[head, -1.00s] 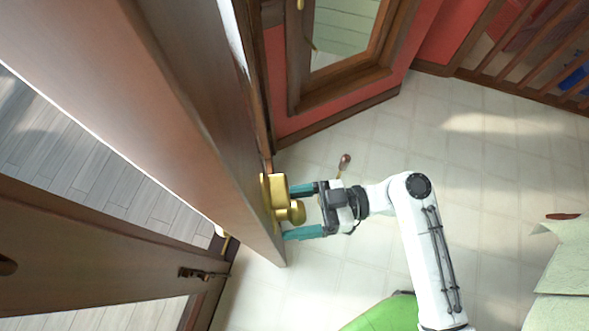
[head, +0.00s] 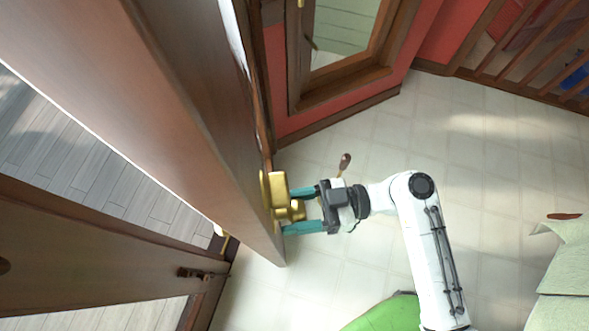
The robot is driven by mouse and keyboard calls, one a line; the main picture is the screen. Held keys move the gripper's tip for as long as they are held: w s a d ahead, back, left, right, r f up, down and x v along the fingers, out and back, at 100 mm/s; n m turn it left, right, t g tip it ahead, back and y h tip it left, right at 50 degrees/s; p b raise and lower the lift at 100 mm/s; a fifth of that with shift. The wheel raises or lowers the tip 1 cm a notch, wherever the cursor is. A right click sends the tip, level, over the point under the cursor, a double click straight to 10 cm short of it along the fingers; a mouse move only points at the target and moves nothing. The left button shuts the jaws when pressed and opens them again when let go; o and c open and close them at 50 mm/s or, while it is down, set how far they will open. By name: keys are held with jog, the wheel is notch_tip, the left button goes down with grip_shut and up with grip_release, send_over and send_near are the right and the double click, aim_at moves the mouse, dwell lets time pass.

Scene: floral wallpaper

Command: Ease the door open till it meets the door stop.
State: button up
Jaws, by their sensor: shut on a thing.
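The brown wooden door (head: 190,110) runs from the upper left to the middle of the head view, seen from above along its top edge. Its gold handle (head: 277,192) sticks out from the right face near the door's free end. My gripper (head: 294,209) reaches it from the right, with its teal fingers closed on the gold knob; the fingers partly hide it. A small brown, rounded piece on a thin stem (head: 345,162) shows on the floor behind my gripper; I cannot tell whether it is the door stop.
Pale tiled floor (head: 480,180) lies open to the right. A red wall with a wood-framed opening (head: 345,85) stands behind. A wooden railing (head: 525,88) is at the upper right, a green object (head: 385,315) at the bottom, and another brown door (head: 90,250) at the lower left.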

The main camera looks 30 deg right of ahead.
jog(key=n+b, duration=0.2)
jog(key=b, duration=0.1)
jog(key=shift+f, duration=0.25)
jog(key=shift+r+n+b, duration=0.25)
jog(key=shift+n+b, duration=0.15)
jog(key=shift+b, duration=0.05)
